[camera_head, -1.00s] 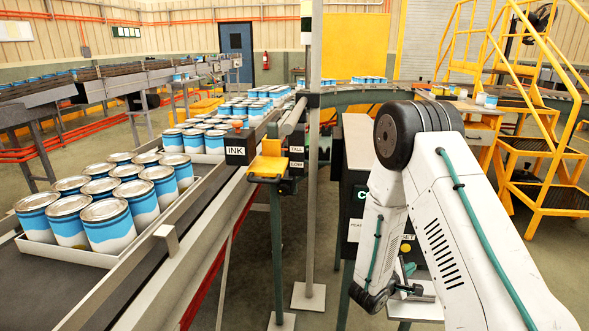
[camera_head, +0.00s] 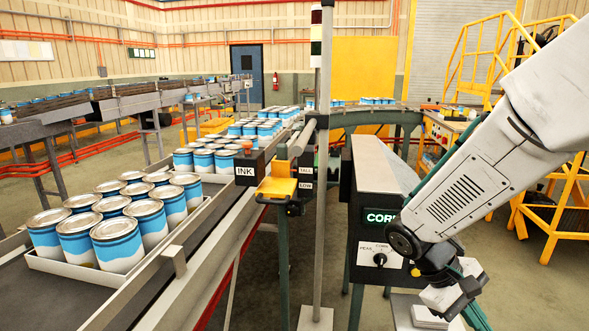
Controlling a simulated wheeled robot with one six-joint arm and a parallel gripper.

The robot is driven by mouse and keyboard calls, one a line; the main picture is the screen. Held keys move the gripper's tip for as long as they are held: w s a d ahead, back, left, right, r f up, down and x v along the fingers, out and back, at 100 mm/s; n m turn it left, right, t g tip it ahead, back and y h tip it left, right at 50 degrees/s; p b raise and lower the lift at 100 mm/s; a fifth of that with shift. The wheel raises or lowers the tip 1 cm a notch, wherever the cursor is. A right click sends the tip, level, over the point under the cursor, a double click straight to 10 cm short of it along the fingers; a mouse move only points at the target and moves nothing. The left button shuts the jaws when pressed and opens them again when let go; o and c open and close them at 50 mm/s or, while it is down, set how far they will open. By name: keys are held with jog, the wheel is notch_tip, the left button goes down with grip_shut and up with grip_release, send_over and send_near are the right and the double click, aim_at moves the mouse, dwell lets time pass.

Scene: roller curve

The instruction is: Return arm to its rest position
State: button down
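My arm (camera_head: 470,190) slants down from the upper right of the head view to a dark wrist joint in front of the corner machine. My gripper (camera_head: 456,292) is at the arm's lower end, near the bottom right, apart from the cans. Its fingers cannot be made out clearly, so I cannot tell whether it is open or shut, or whether it holds anything. A stack of white sheets (camera_head: 428,318) lies just below and left of it.
A grey machine (camera_head: 378,165) with a dial panel (camera_head: 379,258) stands close left of my arm. Blue-and-white cans (camera_head: 115,240) sit in a tray on the left conveyor. A yellow-handled ink unit (camera_head: 277,188) and a post (camera_head: 322,150) stand mid-view. Yellow stairs (camera_head: 560,190) stand behind my arm.

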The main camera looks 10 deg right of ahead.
jog(key=s+a+r+m+t+y, duration=0.2)
jog(key=s+a+r+t+y, duration=0.4)
jog(key=a+r, duration=0.4)
jog(key=shift+s+a+r+m+t+y, duration=0.3)
jog(key=shift+s+a+r+t+y, duration=0.15)
jog(key=shift+s+r, duration=0.75)
jog(key=shift+d+f, duration=0.1)
